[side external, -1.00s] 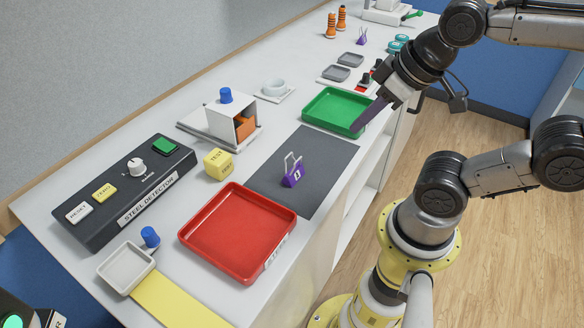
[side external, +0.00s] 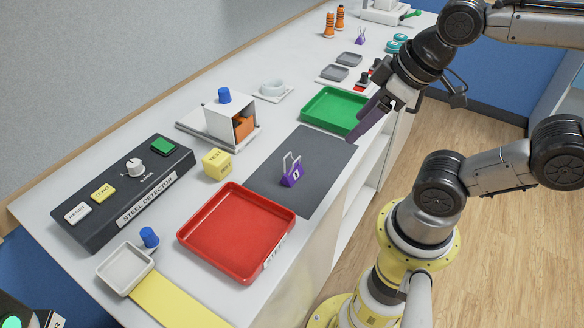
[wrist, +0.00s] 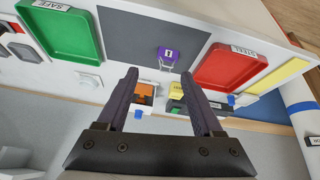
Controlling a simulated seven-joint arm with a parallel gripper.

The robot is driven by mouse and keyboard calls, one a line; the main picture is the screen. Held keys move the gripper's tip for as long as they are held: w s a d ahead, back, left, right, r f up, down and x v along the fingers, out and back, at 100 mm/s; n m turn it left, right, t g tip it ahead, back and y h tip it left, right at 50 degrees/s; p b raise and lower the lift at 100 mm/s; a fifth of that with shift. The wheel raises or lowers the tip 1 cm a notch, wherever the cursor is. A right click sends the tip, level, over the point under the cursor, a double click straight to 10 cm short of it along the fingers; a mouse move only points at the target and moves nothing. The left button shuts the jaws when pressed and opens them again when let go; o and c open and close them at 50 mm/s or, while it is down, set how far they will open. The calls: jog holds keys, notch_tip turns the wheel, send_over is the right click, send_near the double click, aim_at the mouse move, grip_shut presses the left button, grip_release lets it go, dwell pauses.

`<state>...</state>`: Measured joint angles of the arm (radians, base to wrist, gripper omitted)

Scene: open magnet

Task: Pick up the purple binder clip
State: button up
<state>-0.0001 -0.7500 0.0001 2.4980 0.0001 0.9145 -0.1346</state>
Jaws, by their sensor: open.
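A purple binder clip (side external: 291,178) with pale wire handles sits on the dark grey mat (side external: 318,148), between the red tray and the green tray. In the wrist view the clip (wrist: 168,53) shows just beyond the fingertips, near the edge of the mat (wrist: 130,35). My gripper (side external: 358,130) hangs above the mat's right edge near the green tray, apart from the clip. Its two dark fingers (wrist: 158,74) are spread with nothing between them.
A red tray (side external: 190,236) and a green tray (side external: 308,112) flank the mat. A yellow cube (side external: 217,164), a white box stand (side external: 222,122) and the steel detector (side external: 125,195) stand behind. A second purple clip (side external: 361,37) is at the far end.

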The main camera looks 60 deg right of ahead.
notch_tip(320, 180, up, 2)
jog(key=w+r+n+g, duration=0.1)
jog(key=w+n, duration=0.1)
jog(key=n, duration=0.5)
jog(key=n+g, duration=0.4)
jog(key=n, duration=0.5)
send_over(292, 157)
notch_tip(292, 157, down, 5)
jog(key=f, duration=0.7)
jog(key=shift+s+a+f, duration=0.15)
jog(key=shift+a+f, duration=0.2)
jog(key=shift+f, duration=0.05)
jog(key=shift+d+f, duration=0.2)
jog(key=shift+f, duration=1.2)
jog(key=shift+d+f, duration=0.15)
jog(key=shift+f, duration=1.2)
grip_shut()
